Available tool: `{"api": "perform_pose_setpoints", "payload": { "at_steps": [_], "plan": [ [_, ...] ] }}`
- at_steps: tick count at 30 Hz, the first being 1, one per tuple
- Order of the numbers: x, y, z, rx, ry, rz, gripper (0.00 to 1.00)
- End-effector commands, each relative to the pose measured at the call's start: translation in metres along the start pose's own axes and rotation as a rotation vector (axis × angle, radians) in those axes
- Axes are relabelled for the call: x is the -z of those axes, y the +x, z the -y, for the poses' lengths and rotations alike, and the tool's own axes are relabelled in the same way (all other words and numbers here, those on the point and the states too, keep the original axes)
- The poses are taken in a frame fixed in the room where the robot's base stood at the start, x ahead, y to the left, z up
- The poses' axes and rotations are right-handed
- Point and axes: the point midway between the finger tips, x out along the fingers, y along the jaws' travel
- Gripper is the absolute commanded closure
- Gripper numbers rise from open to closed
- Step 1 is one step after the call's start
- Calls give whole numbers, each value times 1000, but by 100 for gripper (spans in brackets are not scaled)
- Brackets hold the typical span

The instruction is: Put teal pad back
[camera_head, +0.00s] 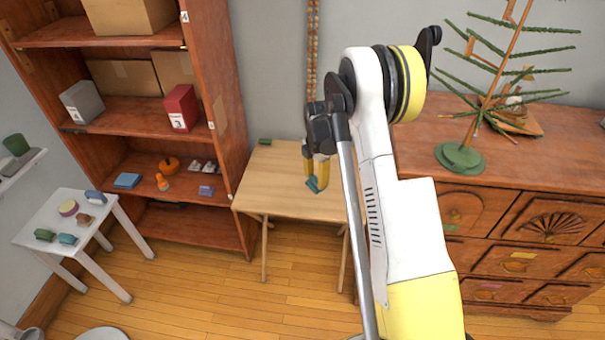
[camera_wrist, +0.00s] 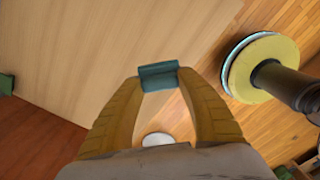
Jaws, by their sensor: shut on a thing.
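The teal pad (camera_head: 313,184) is a small block between my gripper's (camera_head: 318,182) yellow fingers, over the light wooden table. In the wrist view the teal pad (camera_wrist: 159,76) sits across the two fingertips, and my gripper (camera_wrist: 158,82) is shut on it. The tabletop (camera_wrist: 95,50) shows behind the pad. I cannot tell the exact gap between pad and tabletop.
A green block (camera_head: 265,141) lies at the table's (camera_head: 280,180) back left corner. The wooden shelf (camera_head: 190,110) stands left of the table and the drawer cabinet (camera_head: 520,170) right. A white side table (camera_head: 75,212) at far left bears several small blocks. Most of the tabletop is bare.

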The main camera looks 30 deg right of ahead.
Motion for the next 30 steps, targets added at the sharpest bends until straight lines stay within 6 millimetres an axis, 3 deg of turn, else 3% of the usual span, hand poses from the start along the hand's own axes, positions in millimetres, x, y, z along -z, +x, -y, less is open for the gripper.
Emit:
{"api": "perform_pose_setpoints", "payload": {
  "at_steps": [8, 21, 30],
  "plan": [
    [-1, 16, 1, -2, -16, 0, 94],
    [-1, 63, 0, -2, -14, -1, 94],
    [0, 68, 0, -2, -14, -1, 94]
  ]
}}
